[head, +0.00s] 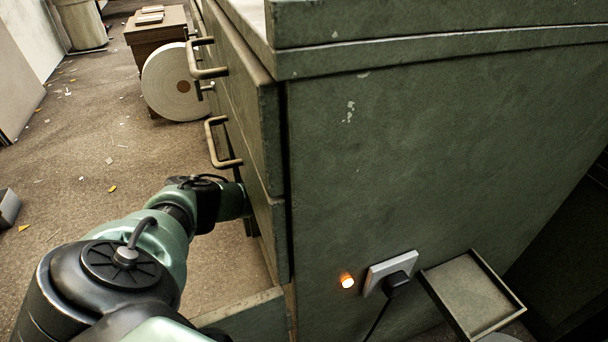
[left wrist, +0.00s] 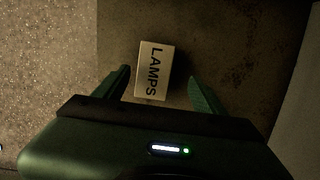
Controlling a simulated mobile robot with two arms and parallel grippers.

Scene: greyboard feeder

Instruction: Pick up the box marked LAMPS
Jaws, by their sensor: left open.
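The box marked LAMPS (left wrist: 154,70) is a small pale box with dark lettering. In the left wrist view it lies on a dark brown, stained surface. My left gripper (left wrist: 160,78) is open, with one finger on each side of the box. A gap shows on both sides, wider on the right; I cannot tell the height between the fingers and the surface. In the head view my left arm (head: 150,245) reaches to the front of the green cabinet (head: 430,160), which hides the gripper and the box. My right gripper is in neither view.
Drawer handles (head: 218,143) stick out of the cabinet front just above my left arm. A low panel edge (head: 245,308) stands below the arm. A plugged socket (head: 388,272) and a small tray (head: 471,294) are on the cabinet's side. A large white roll (head: 172,88) stands behind.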

